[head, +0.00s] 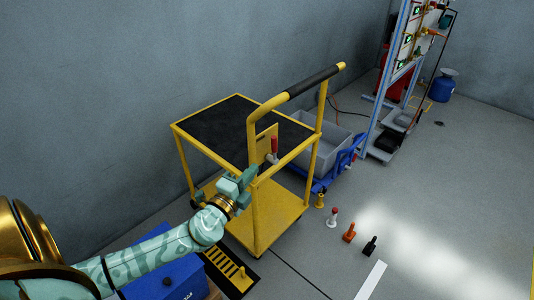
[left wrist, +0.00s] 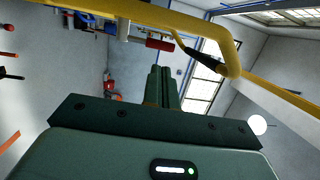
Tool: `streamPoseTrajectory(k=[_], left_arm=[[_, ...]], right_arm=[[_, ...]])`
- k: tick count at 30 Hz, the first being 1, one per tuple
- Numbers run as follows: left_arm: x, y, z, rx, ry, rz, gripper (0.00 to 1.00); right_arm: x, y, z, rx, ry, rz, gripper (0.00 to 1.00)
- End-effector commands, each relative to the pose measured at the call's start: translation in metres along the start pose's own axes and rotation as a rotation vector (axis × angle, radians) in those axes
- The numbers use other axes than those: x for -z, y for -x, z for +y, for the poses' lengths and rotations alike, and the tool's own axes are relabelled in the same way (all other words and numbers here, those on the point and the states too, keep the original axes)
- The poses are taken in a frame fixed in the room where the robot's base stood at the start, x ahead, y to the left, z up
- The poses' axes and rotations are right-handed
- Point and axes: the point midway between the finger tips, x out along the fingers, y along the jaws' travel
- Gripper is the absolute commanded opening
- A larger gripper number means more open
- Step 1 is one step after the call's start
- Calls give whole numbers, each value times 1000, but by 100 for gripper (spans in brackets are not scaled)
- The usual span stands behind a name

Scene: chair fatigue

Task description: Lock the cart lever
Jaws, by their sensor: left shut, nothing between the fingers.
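The yellow cart (head: 265,207) stands near the wall with a black top and a push handle (head: 313,81) with a dark grip. The cart lever (head: 274,145) has a red grip and stands roughly upright by a yellow plate (head: 262,142) below the handle. In the left wrist view the red lever grip (left wrist: 160,44) lies just beyond my fingertips, under a yellow bar (left wrist: 150,13). My left gripper (head: 249,174) is shut and empty at the cart's near corner, below and left of the lever, apart from it. My right gripper is out of view.
Grey bins (head: 325,145) and a blue frame (head: 340,172) stand behind the cart. Several small coloured items, including an orange one (head: 349,232), stand on the floor at right. A blue box (head: 165,278) is below my left arm. The right floor is mostly clear.

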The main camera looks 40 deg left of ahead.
Motion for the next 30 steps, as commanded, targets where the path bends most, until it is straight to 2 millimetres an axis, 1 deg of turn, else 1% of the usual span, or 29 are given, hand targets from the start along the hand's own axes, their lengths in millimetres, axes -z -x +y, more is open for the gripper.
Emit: streamPoseTrajectory(k=[1,6,9,12,15,18,26,30], left_arm=[[0,-12,-1,4,0,-1,0],[0,-47,0,2,0,-1,0],[0,-63,0,1,-1,-1,0],[0,-74,1,-1,-2,0,0],[0,-82,1,0,-1,-1,0],[0,-84,1,-2,-1,-1,0],[0,-85,1,-2,-1,-1,0],[0,-85,-1,-5,-1,-1,0]], right_arm=[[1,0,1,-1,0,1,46],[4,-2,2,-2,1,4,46],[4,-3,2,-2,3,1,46],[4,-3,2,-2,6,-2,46],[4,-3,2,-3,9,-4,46],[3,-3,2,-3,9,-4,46],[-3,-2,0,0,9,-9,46],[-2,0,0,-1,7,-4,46]])
